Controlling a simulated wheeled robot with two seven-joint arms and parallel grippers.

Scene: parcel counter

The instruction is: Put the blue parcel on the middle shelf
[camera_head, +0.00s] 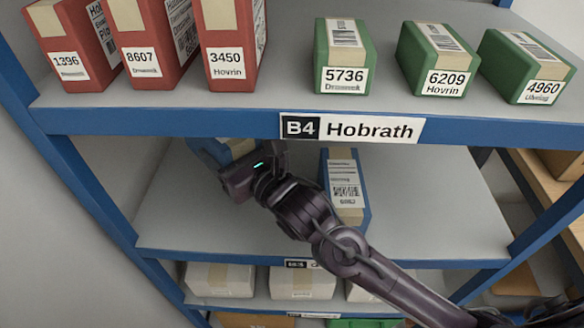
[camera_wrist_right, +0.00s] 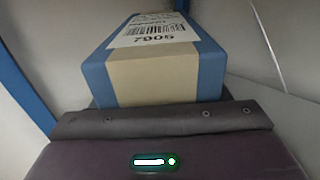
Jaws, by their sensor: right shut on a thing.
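A blue parcel with a tan band and a white label reading 7905 (camera_wrist_right: 154,68) is in front of my right gripper in the right wrist view. In the head view this blue parcel (camera_head: 208,151) shows in part at the left of the middle shelf (camera_head: 430,215), under the upper board. My right gripper (camera_head: 236,168) is shut on it and hides much of it. I cannot tell if the parcel touches the shelf. A second blue parcel (camera_head: 361,187) lies on the middle shelf to its right, apart from it. My left gripper is not in view.
The upper shelf, labelled B4 Hobrath (camera_head: 350,129), holds red parcels (camera_head: 157,90) and green parcels (camera_head: 344,50). White parcels (camera_head: 219,279) stand on the shelf below. Blue posts (camera_head: 75,165) edge the rack. The middle shelf's right part is clear.

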